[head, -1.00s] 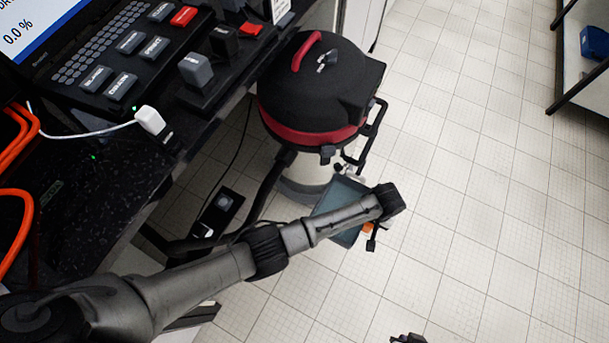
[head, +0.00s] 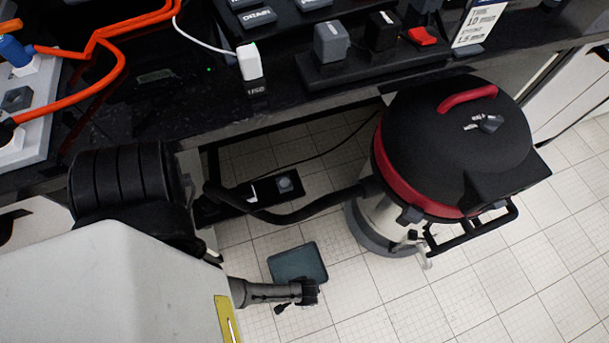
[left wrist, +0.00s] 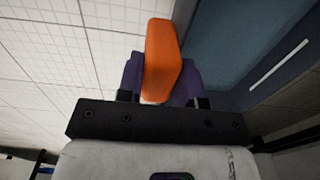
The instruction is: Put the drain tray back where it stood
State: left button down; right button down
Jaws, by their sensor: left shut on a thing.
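The drain tray (head: 298,263) is a flat, dark blue-grey tray over the tiled floor, left of the vacuum's base and apart from it. Its underside is hidden, so I cannot tell whether it touches the floor. My left gripper (head: 308,292) is at the tray's near edge. In the left wrist view the gripper (left wrist: 162,88) is shut on the tray's orange grip (left wrist: 162,60), with purple finger pads on either side. The tray's blue-grey face (left wrist: 222,50) fills the upper right there. My right gripper is not in view.
A black and red drum vacuum (head: 455,150) stands at the right, with a small spout (head: 425,262) low on its front. Its black hose (head: 290,215) runs left past a socket box (head: 287,184) on the floor. The dark bench (head: 190,100) overhangs behind.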

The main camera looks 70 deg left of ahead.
aim_at(299, 273)
pick_arm(q)
jog(key=shift+s+a+f, duration=0.25)
jog(key=shift+s+f, duration=0.1)
jog(key=shift+s, duration=0.2)
jog(key=shift+s+a+f, duration=0.2)
jog(key=shift+s+f, duration=0.15)
jog(key=shift+s, duration=0.2)
notch_tip(299, 273, down, 8)
jog(key=b, duration=0.7)
jog(key=c, duration=0.8)
grip_release()
